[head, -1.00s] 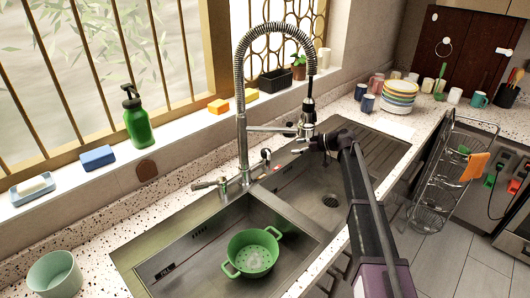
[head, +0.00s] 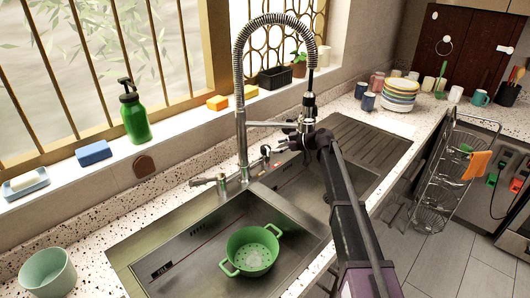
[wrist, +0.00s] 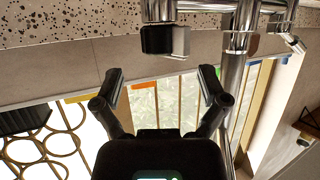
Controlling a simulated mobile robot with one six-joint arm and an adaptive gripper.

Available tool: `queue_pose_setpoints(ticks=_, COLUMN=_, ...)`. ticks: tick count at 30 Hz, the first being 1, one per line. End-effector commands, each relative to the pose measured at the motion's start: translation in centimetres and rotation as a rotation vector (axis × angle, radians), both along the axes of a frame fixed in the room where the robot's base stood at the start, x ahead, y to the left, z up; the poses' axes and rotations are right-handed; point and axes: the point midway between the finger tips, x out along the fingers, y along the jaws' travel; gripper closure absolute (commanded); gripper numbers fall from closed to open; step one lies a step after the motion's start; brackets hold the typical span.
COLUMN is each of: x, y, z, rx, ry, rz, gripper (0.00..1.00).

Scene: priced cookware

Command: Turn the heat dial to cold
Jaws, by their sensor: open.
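The tall chrome faucet (head: 242,130) stands behind the sink. A small dark and silver knob with a red mark (head: 266,152), which looks like the heat dial, sits to the right of its column; its setting is too small to read. In the wrist view, a black and silver block (wrist: 160,39), apparently this knob, lies just beyond the fingertips, near the chrome column (wrist: 236,40). My gripper (head: 290,143) is close to the right of the knob. In the wrist view my gripper (wrist: 162,79) is open with nothing between its fingers, and no contact shows.
A silver lever (head: 208,182) sticks out left of the faucet base. The faucet's horizontal arm and spray head (head: 309,105) hang close to my gripper. A green colander (head: 252,250) sits in the left basin. A green bottle (head: 134,113) stands on the sill.

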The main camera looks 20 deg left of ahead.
Motion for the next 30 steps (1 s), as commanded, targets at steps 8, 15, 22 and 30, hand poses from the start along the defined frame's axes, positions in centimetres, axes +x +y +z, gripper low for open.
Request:
queue_pose_setpoints(ticks=8, x=-0.1, y=3.7, z=-1.7, rx=0.0, ry=0.0, rz=0.002, gripper=0.07)
queue_pose_setpoints(ticks=15, x=-0.2, y=5.0, z=-2.1, rx=0.0, ry=-0.001, rz=0.001, gripper=0.07)
queue_pose_setpoints(ticks=22, x=-0.2, y=5.2, z=-2.1, rx=0.0, ry=0.0, rz=0.001, gripper=0.07)
queue_pose_setpoints(ticks=30, x=-0.2, y=5.2, z=-2.1, rx=0.0, ry=0.0, rz=0.002, gripper=0.52)
